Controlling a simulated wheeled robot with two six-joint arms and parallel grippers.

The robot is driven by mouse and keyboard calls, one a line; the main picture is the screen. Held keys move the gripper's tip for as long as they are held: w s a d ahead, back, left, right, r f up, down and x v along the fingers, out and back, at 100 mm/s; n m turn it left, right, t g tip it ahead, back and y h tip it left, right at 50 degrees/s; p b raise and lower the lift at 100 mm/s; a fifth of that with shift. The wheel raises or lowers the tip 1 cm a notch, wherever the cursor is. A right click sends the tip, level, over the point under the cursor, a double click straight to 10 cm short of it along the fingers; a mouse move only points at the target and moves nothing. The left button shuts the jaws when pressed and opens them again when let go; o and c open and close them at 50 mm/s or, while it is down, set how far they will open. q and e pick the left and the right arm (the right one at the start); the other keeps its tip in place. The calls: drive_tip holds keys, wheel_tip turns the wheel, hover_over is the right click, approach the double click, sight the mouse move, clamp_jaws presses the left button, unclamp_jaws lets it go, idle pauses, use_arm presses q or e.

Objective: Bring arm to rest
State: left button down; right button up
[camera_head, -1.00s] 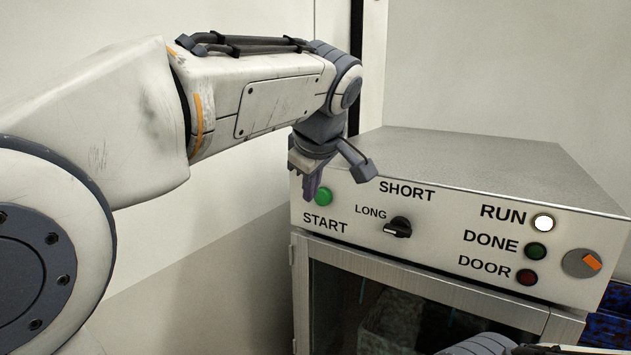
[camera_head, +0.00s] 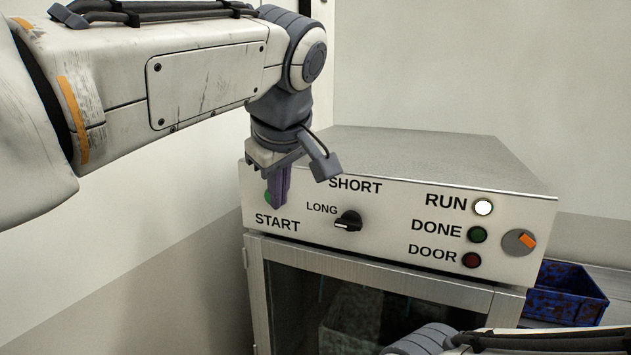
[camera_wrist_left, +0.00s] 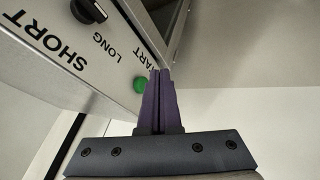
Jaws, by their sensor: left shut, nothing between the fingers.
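My left arm reaches in from the left, and its left gripper (camera_head: 278,190) is shut and empty, fingers pointing down in front of the panel by the green START button (camera_head: 268,197). The fingers partly cover the button in the head view. In the left wrist view the closed purple fingers (camera_wrist_left: 160,95) stand beside the green button (camera_wrist_left: 140,84); I cannot tell whether they touch it. The RUN lamp (camera_head: 483,207) is lit white. The DONE lamp (camera_head: 477,235) and DOOR lamp (camera_head: 471,260) look dark. Part of my right arm shows at the bottom right; its gripper fingers are not visible.
The dryer's control box (camera_head: 400,165) carries a black LONG/SHORT knob (camera_head: 348,221) and a grey dial with an orange mark (camera_head: 519,242). Below it is a glass-fronted door (camera_head: 300,300). A blue speckled bin (camera_head: 565,290) stands at the right. A pale wall lies behind.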

use_arm(q)
drive_tip(key=s+d+f+m+g+h, duration=0.1)
drive_tip(key=s+d+f+m, duration=0.2)
drive_tip(key=s+f+m, duration=0.35)
drive_tip(key=s+d+f+m+g+h, duration=0.1)
drive_tip(key=s+d+f+m+g, duration=0.15)
drive_tip(key=f, duration=0.75)
drive_tip(key=s+f+m+g+h+b, duration=0.1)
drive_tip(key=s+f+m+g, duration=0.1)
drive_tip(key=s+f+m, duration=0.6)
drive_tip(key=s+f, duration=0.6)
drive_tip(key=shift+s+m+g+b, duration=0.2)
drive_tip(key=shift+m+g+b, duration=0.15)
drive_tip(key=shift+m, duration=0.05)
idle(4.5)
